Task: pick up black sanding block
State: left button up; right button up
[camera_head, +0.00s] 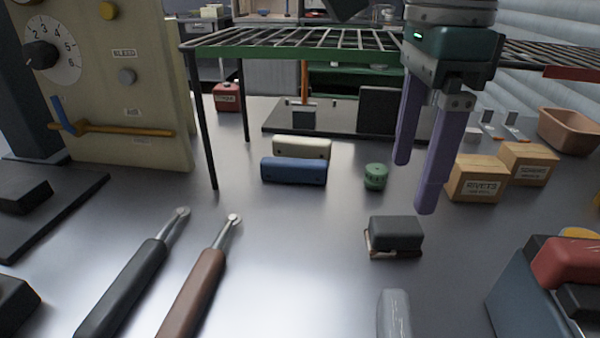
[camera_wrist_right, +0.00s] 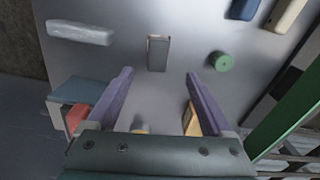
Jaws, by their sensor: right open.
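The black sanding block (camera_head: 395,232) is a dark block with a brownish lower edge, lying flat on the grey metal bench right of centre in the head view. In the right wrist view the block (camera_wrist_right: 158,52) lies beyond the fingertips, near the middle between them. My right gripper (camera_head: 414,185), with two purple fingers, is open and empty, pointing down above and behind the block, apart from it. It also shows open in the right wrist view (camera_wrist_right: 160,76). My left gripper is in neither view.
A green knob-like piece (camera_head: 376,177) and blue (camera_head: 294,170) and cream (camera_head: 302,148) blocks lie behind the sanding block. Cardboard boxes (camera_head: 476,178) stand to the right, a grey bar (camera_head: 394,315) in front. Two handled tools (camera_head: 196,290) lie left. A green-edged rack (camera_head: 300,48) spans the back.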

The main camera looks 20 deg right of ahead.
aim_at(398, 224)
jog(key=f, duration=0.8)
jog(key=shift+s+a, duration=0.1)
jog(key=shift+a, duration=0.15)
grip_shut()
